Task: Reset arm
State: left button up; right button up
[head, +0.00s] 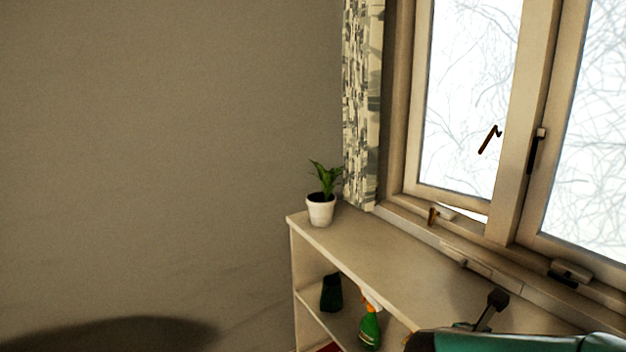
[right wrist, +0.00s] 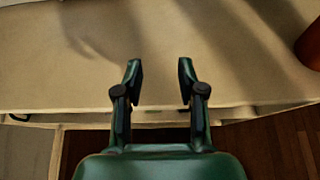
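My right gripper (right wrist: 159,75) is open and empty in the right wrist view, with a clear gap between its two dark green fingers. The fingers reach over a pale beige surface (right wrist: 60,50), and nothing is between them. In the head view, part of a green arm of mine shows at the bottom right corner, by the shelf top. A dark piece sticks up beside it, and I cannot tell if it is a finger. My left arm and gripper are not in view.
A shelf unit (head: 380,252) stands under the window (head: 465,100). It holds a potted plant (head: 321,208) on top, and a green spray bottle (head: 370,327) and a dark green item (head: 331,293) below. A brown object (right wrist: 310,45) is at the right wrist view's right edge.

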jog(key=s+a+f+m+g+y+p, duration=0.1)
jog(key=s+a+f+y, duration=0.1)
jog(key=f, duration=0.4)
jog(key=s+a+f+g+y, duration=0.1)
jog(key=a+f+y, duration=0.15)
jog(key=f, duration=0.25)
jog(key=s+a+f+m+g+y+p, duration=0.1)
jog(key=s+a+f+m+y+p, duration=0.1)
jog(key=s+a+f+m+y, duration=0.3)
jog(key=s+a+f+m+g+y+p, duration=0.2)
jog(key=s+a+f+m+y, duration=0.3)
jog(key=s+a+f+m, duration=0.6)
jog(key=a+f+m+p, duration=0.1)
jog(key=a+f+m, duration=0.2)
jog(key=m, duration=0.5)
jog(key=shift+s+a+f, duration=0.3)
jog(key=shift+a+f, duration=0.05)
jog(key=shift+a, duration=0.25)
jog(key=shift+y, duration=0.25)
